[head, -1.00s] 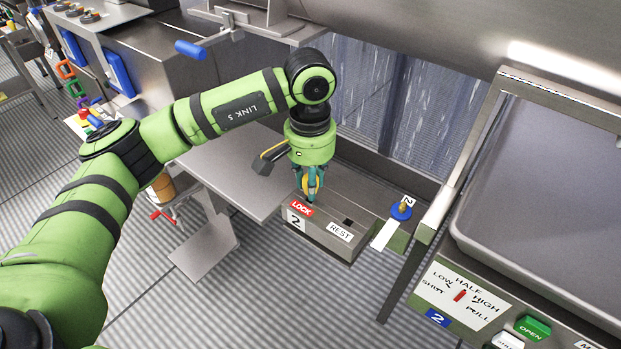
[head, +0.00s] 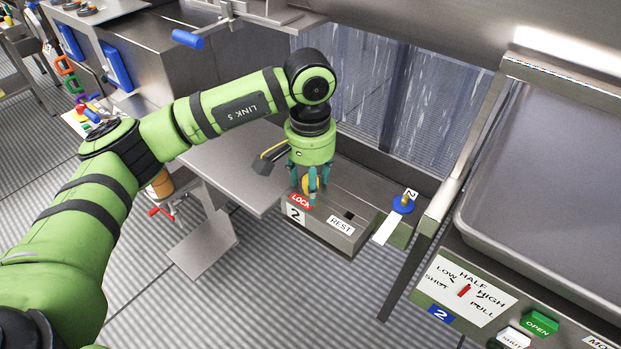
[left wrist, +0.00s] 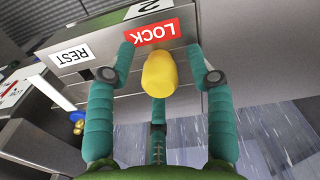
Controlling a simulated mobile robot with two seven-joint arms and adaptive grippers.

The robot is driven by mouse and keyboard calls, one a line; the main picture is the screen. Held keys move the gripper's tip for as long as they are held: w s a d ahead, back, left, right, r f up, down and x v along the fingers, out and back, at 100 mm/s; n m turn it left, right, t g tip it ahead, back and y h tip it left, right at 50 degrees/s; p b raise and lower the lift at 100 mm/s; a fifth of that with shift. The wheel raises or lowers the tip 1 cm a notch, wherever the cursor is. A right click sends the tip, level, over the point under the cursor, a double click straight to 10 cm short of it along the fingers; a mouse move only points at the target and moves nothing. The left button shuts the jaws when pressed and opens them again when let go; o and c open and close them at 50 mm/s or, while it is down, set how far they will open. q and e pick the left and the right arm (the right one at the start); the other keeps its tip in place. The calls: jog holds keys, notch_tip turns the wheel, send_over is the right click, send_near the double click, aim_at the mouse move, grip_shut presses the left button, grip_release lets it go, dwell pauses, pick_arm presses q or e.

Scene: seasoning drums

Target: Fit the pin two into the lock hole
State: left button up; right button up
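The yellow pin (left wrist: 160,75) stands at the LOCK end of a grey metal block (head: 322,238), just behind the red LOCK label (left wrist: 153,33). Its lower end is hidden, so how deep it sits cannot be told. In the head view the pin (head: 306,184) shows only as a sliver between the fingers. My left gripper (head: 309,195) is open, with its teal fingers spread around the pin. The wrist view shows gaps between the fingers and the pin. The dark hole (head: 348,215) by the REST label is empty. My right gripper is not in view.
A blue knob (head: 403,206) with a 2 tag stands right of the block. A steel tray (head: 545,180) and a panel with OPEN and SHUT buttons (head: 537,324) are at the right. A grey table (head: 225,170) lies left of the block.

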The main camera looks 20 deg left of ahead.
pick_arm(q)
notch_tip(320, 180, up, 12)
dwell(0.7)
dwell(0.4)
